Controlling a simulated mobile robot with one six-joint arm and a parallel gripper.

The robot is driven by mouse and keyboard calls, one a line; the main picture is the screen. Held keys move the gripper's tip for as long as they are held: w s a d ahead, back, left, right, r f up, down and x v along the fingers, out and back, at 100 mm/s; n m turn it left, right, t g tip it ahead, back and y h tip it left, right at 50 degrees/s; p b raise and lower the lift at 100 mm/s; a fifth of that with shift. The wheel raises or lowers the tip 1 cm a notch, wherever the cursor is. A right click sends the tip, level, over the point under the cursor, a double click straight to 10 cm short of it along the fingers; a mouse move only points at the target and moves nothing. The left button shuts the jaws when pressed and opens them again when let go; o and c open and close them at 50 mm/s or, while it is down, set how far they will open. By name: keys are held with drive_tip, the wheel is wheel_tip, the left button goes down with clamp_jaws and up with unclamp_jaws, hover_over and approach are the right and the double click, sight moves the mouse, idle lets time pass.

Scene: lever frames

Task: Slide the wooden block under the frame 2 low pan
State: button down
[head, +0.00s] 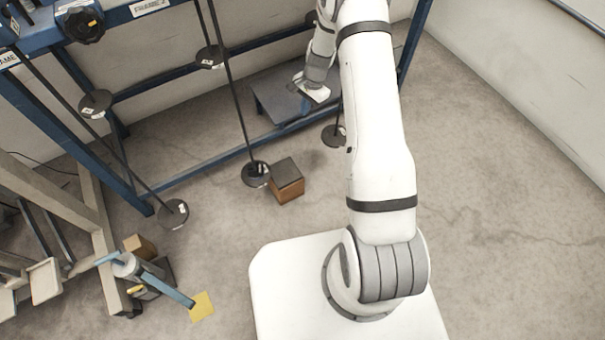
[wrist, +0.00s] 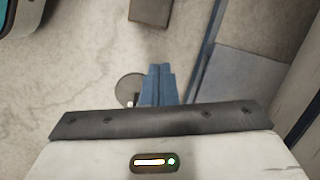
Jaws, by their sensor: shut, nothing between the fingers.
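The wooden block (head: 290,190), brown with a dark top, rests on the floor beside a dark round low pan (head: 256,174). This pan hangs on a rod at the block's left, close to it; whether they touch is unclear. Its rod passes nearest the FRAME 2 label (head: 148,8), but the pan's own tag is unreadable. My gripper (wrist: 157,70) is shut and empty, blue fingers together, pointing down. In the wrist view a brown block (wrist: 151,10) is at the top, ahead of the fingers, and a round pan (wrist: 130,90) is left of them.
Another low pan (head: 334,135) hangs near my arm, partly hidden. More pans (head: 173,213) hang at left. A blue floor beam (head: 225,157) and a dark grey plate (head: 275,92) lie behind the block. A yellow square (head: 202,307) is at lower left. Floor right of my arm is clear.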

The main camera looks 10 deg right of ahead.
wheel_tip(320, 180, down, 35)
drive_tip(key=s+a+m+b, duration=0.1)
drive_tip(key=s+m+b, duration=0.1)
drive_tip(key=b, duration=0.7)
drive_tip(key=shift+a+f+m+g, duration=0.2)
drive_tip(key=shift+a+m+g, duration=0.1)
drive_tip(key=shift+m, duration=0.5)
